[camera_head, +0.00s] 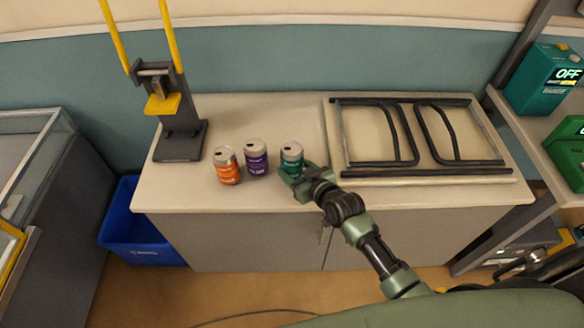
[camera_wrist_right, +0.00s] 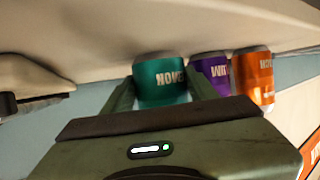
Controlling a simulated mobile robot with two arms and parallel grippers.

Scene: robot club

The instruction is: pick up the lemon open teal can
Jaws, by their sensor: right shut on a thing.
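The teal can (camera_head: 291,155) stands upright on the cabinet top, at the right end of a row of three cans, its silver top showing. It also shows in the right wrist view (camera_wrist_right: 161,82), between my fingers. My right gripper (camera_head: 291,174) is shut on the teal can, from its front right side. I cannot read all of the can's print. My left gripper is not in view.
A purple can (camera_head: 255,158) stands close to the left of the teal one, and an orange can (camera_head: 227,166) beyond it. A can crusher (camera_head: 180,130) stands at the left. A dark metal frame (camera_head: 350,137) lies at the right. A blue bin (camera_head: 135,230) is on the floor.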

